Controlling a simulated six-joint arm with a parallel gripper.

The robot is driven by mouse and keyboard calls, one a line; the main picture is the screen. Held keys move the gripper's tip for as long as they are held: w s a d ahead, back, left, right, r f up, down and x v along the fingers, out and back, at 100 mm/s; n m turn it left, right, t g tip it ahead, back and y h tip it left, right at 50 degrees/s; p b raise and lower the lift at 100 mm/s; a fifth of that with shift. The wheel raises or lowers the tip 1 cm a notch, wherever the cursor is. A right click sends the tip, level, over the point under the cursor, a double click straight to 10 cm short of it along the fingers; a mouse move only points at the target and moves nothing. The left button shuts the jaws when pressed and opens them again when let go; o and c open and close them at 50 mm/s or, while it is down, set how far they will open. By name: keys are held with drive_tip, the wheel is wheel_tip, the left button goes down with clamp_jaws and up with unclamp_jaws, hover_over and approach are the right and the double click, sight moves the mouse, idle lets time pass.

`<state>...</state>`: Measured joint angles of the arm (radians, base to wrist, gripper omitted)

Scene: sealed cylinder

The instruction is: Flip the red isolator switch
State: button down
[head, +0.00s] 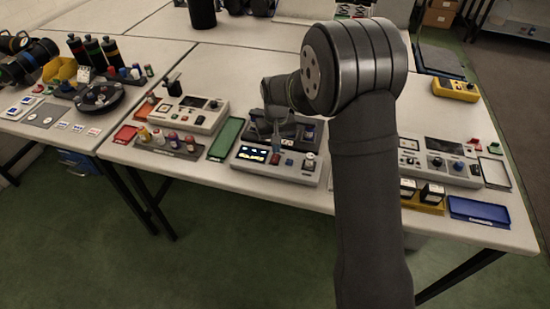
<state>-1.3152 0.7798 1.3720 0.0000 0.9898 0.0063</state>
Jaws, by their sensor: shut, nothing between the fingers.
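A grey console (280,172) with a lit display stands near the front edge of the table, in the middle of the head view. A small red part (275,158) shows on its top, right of the display. It looks like a switch, but I cannot tell its position or whether it is the isolator. My gripper (276,143) points down above the back of this console, just above the red part in the picture. It is shut and empty. Its fingertips are small and dim, so I cannot tell whether they touch anything. My arm hides the table to the right of the console.
A green tray (225,140) lies left of the console. Another grey console (194,117) stands behind-left, with several small bottles (172,142) in front. At right are another control panel (440,165), a blue tray (479,212) and a yellow box (456,90). The back of the table has free room.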

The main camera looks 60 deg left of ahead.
sight(279, 155)
drive_tip(key=shift+f, duration=1)
idle(0.6)
drive_tip(key=shift+r, duration=3.55)
drive_tip(key=shift+f, duration=3.45)
drive_tip(key=shift+r, duration=4.3)
drive_tip(key=w+d+r+m+y, duration=0.1)
drive_tip(key=w+d+m, duration=0.1)
drive_tip(key=w, duration=0.6)
drive_tip(key=w+d+r+m+y, duration=0.1)
drive_tip(key=w+d+m, duration=0.1)
drive_tip(key=w+d, duration=0.3)
drive_tip(key=w, duration=0.4)
drive_tip(key=shift+w+d+m, duration=0.15)
drive_tip(key=shift+w+m, duration=0.05)
drive_tip(key=shift+m, duration=0.1)
